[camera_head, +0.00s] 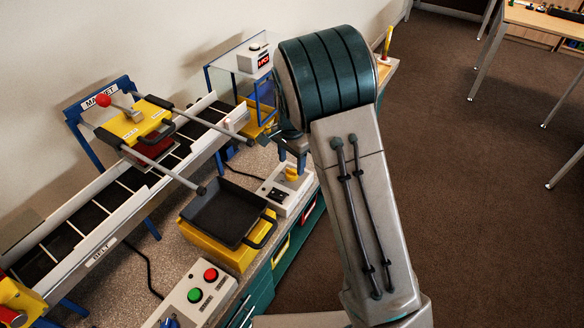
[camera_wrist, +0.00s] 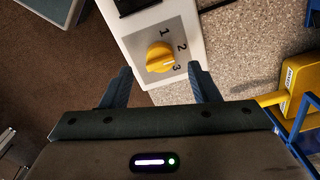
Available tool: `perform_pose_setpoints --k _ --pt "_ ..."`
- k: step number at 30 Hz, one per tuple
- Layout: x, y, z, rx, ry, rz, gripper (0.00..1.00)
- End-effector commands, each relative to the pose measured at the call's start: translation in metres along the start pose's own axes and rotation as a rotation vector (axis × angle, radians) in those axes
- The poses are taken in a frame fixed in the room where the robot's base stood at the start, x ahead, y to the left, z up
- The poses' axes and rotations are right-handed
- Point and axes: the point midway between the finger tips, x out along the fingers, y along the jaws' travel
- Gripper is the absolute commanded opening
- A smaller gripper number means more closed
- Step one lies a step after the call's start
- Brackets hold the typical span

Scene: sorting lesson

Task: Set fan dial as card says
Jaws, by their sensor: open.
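The fan dial (camera_wrist: 158,57) is a yellow knob on a pale control box (camera_wrist: 190,22) marked 1, 2 and 3. A pale line on the knob appears to point towards 3. In the head view the yellow dial (camera_head: 292,173) shows on its box (camera_head: 280,194) on the counter. My gripper (camera_wrist: 159,70) is open, with one dark blue finger on each side of the dial in the wrist view and nothing held. In the head view my gripper (camera_head: 291,155) is just above the dial; contact cannot be told. I cannot make out a card with a setting.
A black tray (camera_head: 222,208) on a yellow base stands left of the dial box. Behind are a belt (camera_head: 100,205), a yellow magnet unit (camera_head: 135,120) and a clear enclosure with a red display (camera_head: 264,61). A box with green and red buttons (camera_head: 195,295) is in front.

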Motion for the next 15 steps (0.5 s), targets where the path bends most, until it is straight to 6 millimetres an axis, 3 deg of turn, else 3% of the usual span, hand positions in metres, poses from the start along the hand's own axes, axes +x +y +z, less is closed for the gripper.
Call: perform_pose_setpoints --k 1,7,15 --pt "-0.015 -0.001 0.000 -0.001 0.002 -0.005 0.55" --pt "-0.060 -0.001 0.000 -0.001 0.002 -0.004 0.55" --pt "-0.095 0.000 0.000 0.000 0.001 -0.001 0.55"
